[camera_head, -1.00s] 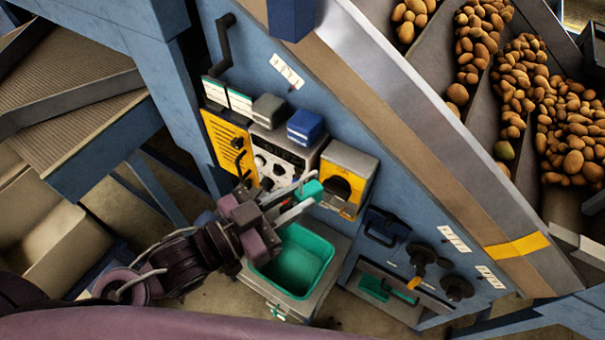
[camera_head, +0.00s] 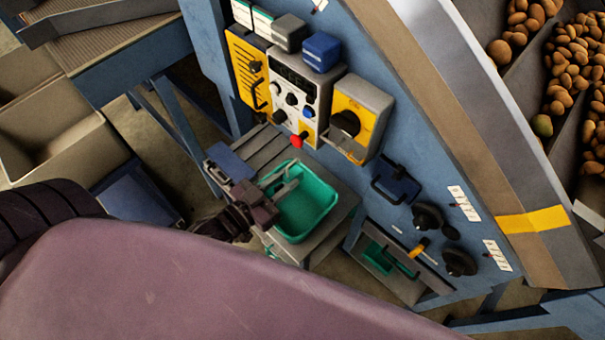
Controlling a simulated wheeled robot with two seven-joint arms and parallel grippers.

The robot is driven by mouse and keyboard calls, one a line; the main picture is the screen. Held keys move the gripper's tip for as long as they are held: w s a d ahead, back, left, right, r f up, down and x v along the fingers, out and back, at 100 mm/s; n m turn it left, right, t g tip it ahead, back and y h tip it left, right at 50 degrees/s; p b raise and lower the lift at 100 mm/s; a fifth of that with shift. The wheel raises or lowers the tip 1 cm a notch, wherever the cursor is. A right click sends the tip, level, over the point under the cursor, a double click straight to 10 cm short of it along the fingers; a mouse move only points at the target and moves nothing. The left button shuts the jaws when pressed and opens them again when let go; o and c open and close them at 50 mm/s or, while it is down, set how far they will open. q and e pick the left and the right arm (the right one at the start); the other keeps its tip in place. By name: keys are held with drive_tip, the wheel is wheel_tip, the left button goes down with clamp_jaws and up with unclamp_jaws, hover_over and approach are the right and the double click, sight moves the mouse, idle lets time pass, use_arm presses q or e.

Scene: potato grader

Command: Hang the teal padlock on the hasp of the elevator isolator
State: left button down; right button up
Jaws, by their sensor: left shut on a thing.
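A grey box with a yellow face and a black rotary knob, which looks like the isolator (camera_head: 372,98), is fixed to the blue panel. A small grey plate at its lower edge may be the hasp; its details are too small to tell. My left gripper (camera_head: 287,181) is over the green tray, below and left of the isolator and apart from it. It is shut on the teal padlock, which I cannot clearly separate from the similarly coloured tray behind it. My right gripper is not in view.
The green tray (camera_head: 318,222) sits on a grey stand beneath the panel. A control box (camera_head: 290,100) with a red knob is left of the isolator. Black knobs (camera_head: 459,262) and a dark blue handle piece (camera_head: 397,184) project at lower right. My purple arm covers the foreground.

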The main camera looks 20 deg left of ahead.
sight(285, 183)
use_arm(q)
drive_tip(key=shift+s+a+f, duration=0.1)
drive_tip(key=shift+a+f, duration=0.15)
drive_tip(key=shift+f, duration=0.7)
drive_tip(key=shift+w+d+f+y+b, duration=0.15)
drive_tip(key=shift+w+f+y+b, duration=0.2)
drive_tip(key=shift+w+b, duration=0.45)
drive_tip(key=b+x, duration=0.6)
drive_tip(key=x, duration=0.5)
drive_tip(key=shift+f, duration=0.3)
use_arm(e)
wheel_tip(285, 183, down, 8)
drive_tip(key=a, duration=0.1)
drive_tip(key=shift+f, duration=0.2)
use_arm(q)
drive_tip(key=shift+w+d, duration=0.1)
